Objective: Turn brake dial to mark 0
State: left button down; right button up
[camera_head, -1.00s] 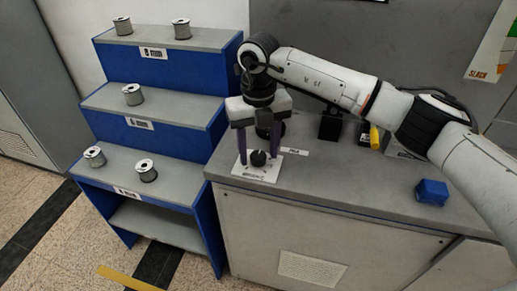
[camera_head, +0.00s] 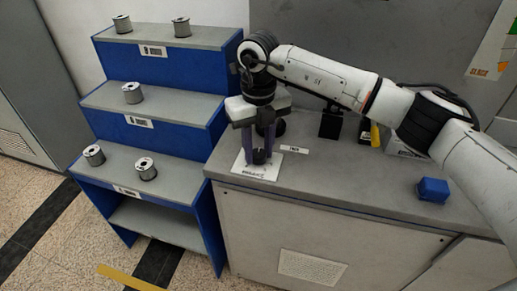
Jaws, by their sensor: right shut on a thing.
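The brake dial is a small black knob (camera_head: 259,157) on a white marked plate (camera_head: 256,171) near the left end of the grey counter. My right gripper (camera_head: 259,154) points down over the plate, its two purple fingers closed in on either side of the knob. It is shut on the brake dial. The marks on the plate are too small to read, and the fingers hide part of it. My left gripper is not in view.
A blue stepped rack (camera_head: 160,125) with several wire spools stands to the left of the counter (camera_head: 340,185). A blue block (camera_head: 433,190) lies on the counter at right. A black stand (camera_head: 331,124) and a yellow object (camera_head: 375,135) are behind. The counter's front middle is clear.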

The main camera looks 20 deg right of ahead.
jog(key=n+b, duration=0.1)
jog(key=n, duration=0.3)
jog(key=n+b, duration=0.1)
jog(key=n, duration=0.3)
jog(key=n+b, duration=0.1)
jog(key=n, duration=0.4)
jog(key=shift+w, duration=0.1)
jog(key=n+b, duration=0.1)
jog(key=n, duration=0.5)
jog(key=shift+n, duration=0.3)
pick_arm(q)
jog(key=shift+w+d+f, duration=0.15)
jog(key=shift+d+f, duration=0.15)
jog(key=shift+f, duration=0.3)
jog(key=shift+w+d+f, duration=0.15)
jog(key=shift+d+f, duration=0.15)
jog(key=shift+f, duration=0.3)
pick_arm(e)
jog(key=n, duration=0.6)
jog(key=o, duration=1.1)
jog(key=shift+c, duration=0.2)
